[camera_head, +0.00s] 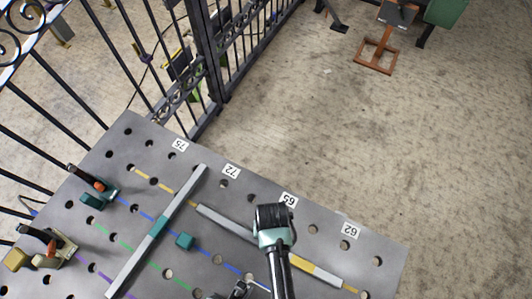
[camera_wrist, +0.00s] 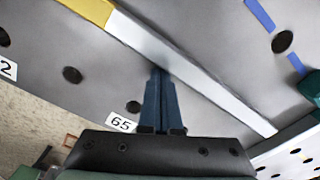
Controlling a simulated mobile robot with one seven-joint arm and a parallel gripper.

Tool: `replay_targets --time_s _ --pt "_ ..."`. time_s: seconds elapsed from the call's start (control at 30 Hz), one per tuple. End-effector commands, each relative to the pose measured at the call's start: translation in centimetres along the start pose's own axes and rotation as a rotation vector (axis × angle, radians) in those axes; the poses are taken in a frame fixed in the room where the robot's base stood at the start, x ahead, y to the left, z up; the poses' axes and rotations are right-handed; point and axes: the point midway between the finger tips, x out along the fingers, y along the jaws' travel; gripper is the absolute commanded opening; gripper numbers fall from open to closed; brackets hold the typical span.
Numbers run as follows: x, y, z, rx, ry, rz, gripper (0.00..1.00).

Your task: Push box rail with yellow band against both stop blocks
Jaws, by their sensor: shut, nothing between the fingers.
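The grey box rail (camera_head: 228,221) with a yellow band (camera_head: 305,267) lies on the grey perforated table, along a yellow dashed line. In the wrist view the rail (camera_wrist: 200,75) runs diagonally, its yellow band (camera_wrist: 92,8) at top left. My gripper (camera_wrist: 160,72) is shut and empty on the side of the number labels, its fingertips at the rail's near edge; I cannot tell whether they touch. In the head view my wrist hides the fingers and part of the rail. A small teal block (camera_head: 185,241), perhaps a stop block, stands beyond the rail; another possible stop is unclear.
A second grey rail (camera_head: 185,196) with a teal band crosses near the yellow-banded rail's left end. Clamps (camera_head: 52,247) and another teal block (camera_head: 92,200) stand at the table's left. Number labels line the right edge. A black iron gate (camera_head: 205,60) stands behind.

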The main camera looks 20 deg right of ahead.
Motion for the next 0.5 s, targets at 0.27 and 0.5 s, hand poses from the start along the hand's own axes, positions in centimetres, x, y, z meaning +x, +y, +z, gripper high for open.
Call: replay_targets --time_s 0.27,0.5 --pt "-0.1 -0.5 1.0 0.0 -0.003 0.0 0.0" --pt "0.0 -1.0 1.8 -0.001 -0.004 -0.001 0.0"
